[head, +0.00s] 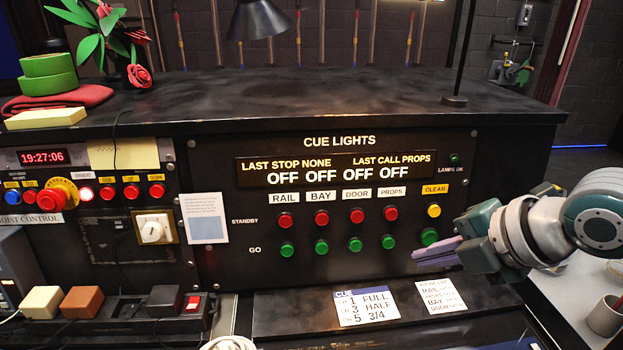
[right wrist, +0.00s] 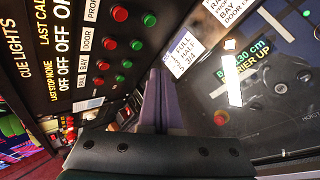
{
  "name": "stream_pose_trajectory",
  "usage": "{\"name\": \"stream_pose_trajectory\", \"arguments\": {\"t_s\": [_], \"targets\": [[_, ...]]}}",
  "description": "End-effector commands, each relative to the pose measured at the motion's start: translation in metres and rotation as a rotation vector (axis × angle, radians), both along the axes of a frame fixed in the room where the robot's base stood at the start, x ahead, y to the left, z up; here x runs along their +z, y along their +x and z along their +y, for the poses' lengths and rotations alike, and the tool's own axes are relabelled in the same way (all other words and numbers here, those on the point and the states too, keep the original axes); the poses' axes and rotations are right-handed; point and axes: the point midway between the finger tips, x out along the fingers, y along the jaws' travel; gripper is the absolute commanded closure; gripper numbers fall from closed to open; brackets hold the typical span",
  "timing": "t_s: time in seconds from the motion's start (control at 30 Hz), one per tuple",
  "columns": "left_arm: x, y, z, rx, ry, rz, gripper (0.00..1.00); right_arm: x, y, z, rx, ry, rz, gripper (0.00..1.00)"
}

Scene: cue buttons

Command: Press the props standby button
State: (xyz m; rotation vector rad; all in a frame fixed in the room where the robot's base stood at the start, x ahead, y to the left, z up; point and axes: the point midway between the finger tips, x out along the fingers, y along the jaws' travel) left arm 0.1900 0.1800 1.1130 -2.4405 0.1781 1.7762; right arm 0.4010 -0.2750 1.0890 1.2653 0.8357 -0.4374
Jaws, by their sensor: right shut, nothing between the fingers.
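The props standby button (head: 391,213) is the red one under the PROPS label (head: 391,191), at the right end of the red row on the cue lights panel (head: 460,205). It also shows near the top of the right wrist view (right wrist: 120,14). The green props go button (head: 388,242) sits below it. The display (head: 335,168) reads OFF four times, with LAST STOP NONE and LAST CALL PROPS. My right gripper (head: 430,254) is shut and empty, in front of the panel's lower right, below and right of the props buttons. My left gripper is not in view.
A yellow clear button (head: 434,210) and a green button (head: 429,237) sit right of the props column. Hoist controls with a red emergency button (head: 52,200) are at the left. Cue cards (head: 366,305) lie on the ledge below.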

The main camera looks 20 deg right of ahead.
Motion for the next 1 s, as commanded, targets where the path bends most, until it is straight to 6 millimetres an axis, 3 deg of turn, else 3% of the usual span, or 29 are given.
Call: {"name": "stream_pose_trajectory", "arguments": {"t_s": [0.53, 1.0], "targets": [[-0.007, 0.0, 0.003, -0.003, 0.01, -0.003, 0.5, -0.003, 0.007, -0.004, 0.007, -0.013, -0.01, 1.0], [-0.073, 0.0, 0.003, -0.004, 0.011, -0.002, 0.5, -0.015, 0.065, -0.018, 0.007, -0.011, -0.014, 1.0]]}}
